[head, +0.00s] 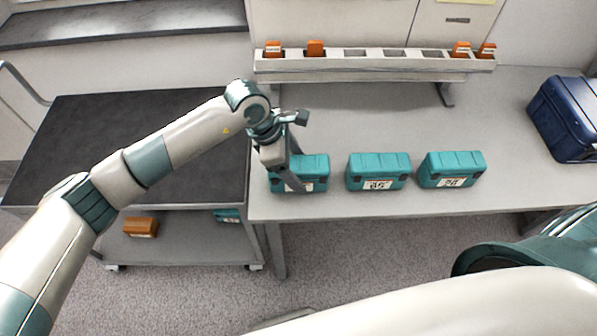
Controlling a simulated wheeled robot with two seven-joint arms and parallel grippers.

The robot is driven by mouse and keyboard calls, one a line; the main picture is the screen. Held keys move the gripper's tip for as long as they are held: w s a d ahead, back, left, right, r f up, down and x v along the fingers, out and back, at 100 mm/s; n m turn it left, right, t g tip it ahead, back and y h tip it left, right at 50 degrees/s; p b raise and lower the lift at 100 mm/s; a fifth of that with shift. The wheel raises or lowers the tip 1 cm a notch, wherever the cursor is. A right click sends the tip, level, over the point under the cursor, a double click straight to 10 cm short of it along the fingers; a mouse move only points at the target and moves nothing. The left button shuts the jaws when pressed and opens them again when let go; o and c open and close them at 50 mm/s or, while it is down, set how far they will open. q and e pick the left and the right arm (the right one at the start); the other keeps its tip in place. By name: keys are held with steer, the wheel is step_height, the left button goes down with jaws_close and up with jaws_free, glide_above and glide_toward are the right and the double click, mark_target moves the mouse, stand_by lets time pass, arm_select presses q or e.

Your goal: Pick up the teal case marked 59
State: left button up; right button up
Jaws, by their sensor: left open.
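Three teal cases stand in a row near the front edge of the grey workbench (330,206): a left case (316,165), a middle case (379,167) and a right case (451,165). Each has a white label with dark marks on its front, too small for me to read surely; the left one's label is partly covered by my gripper. My left gripper (291,178) is open and points down at the left case, overlapping it in the picture. I cannot tell whether it touches the case. My right gripper is out of view.
A raised rack (370,66) with several orange blocks (315,48) stands at the bench's back. A dark blue box (566,118) is at the far right. A dark-topped cart (90,125) stands left, with an orange item (141,227) and a teal case (228,215) on its lower shelf.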

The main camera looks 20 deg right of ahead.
arm_select(q)
steer(key=shift+d+f+p, duration=0.25)
steer(key=shift+f+p, duration=0.2)
steer(key=shift+p, duration=0.1)
steer(key=p+x, duration=0.1)
steer(key=x, duration=0.2)
steer(key=shift+w+p, duration=0.1)
steer(key=shift+p, duration=0.2)
steer(key=shift+d+f, duration=0.15)
steer(key=shift+f, duration=0.35)
steer(key=c, duration=1.5)
steer(key=shift+r, duration=0.15)
